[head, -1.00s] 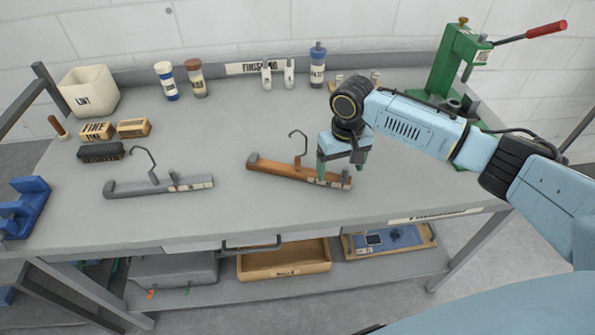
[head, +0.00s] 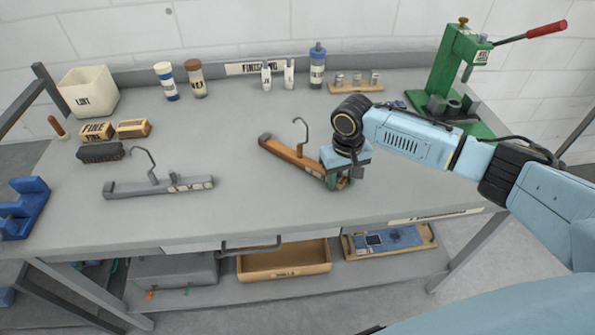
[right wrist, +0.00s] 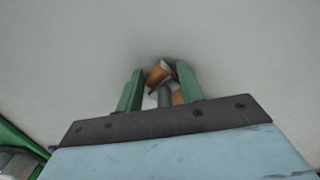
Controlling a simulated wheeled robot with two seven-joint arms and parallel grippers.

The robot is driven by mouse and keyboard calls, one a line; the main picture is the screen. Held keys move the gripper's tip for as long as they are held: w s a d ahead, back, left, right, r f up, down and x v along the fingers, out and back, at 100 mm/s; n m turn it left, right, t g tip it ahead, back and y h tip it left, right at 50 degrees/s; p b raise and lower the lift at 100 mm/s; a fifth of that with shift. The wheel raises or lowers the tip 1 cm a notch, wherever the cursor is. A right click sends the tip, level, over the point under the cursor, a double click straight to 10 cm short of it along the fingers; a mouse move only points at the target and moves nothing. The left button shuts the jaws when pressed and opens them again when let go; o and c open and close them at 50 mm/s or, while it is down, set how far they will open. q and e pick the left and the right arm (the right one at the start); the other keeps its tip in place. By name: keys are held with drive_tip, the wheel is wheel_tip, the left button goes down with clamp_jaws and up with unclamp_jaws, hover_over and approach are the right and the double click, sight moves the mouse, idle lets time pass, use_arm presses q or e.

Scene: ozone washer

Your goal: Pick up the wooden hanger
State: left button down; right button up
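The wooden hanger (head: 290,154), brown with a dark hook, is at the middle of the grey workbench, slanting down to the right. My right gripper (head: 338,184) is at its right end, and its body hides that end. In the right wrist view brown wood (right wrist: 158,73) and a grey piece show between the two green fingers of my right gripper (right wrist: 160,84). The fingers look closed on the hanger. I cannot tell whether the hanger is clear of the bench. My left gripper is not in view.
A grey hanger (head: 160,187) lies to the left. Brushes (head: 100,152), a lint bin (head: 88,92), bottles (head: 195,78) and a small wooden rack (head: 355,84) stand behind. A green press (head: 455,75) is at the back right. The bench front is clear.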

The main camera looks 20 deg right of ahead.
drive_tip(key=c, duration=0.4)
clamp_jaws()
wheel_tip(320, 180, up, 10)
drive_tip(key=s+a+r+b, duration=0.2)
drive_tip(key=s+a, duration=0.3)
drive_tip(key=a, duration=0.3)
drive_tip(key=shift+a+b, duration=0.4)
drive_tip(key=shift+b, duration=0.5)
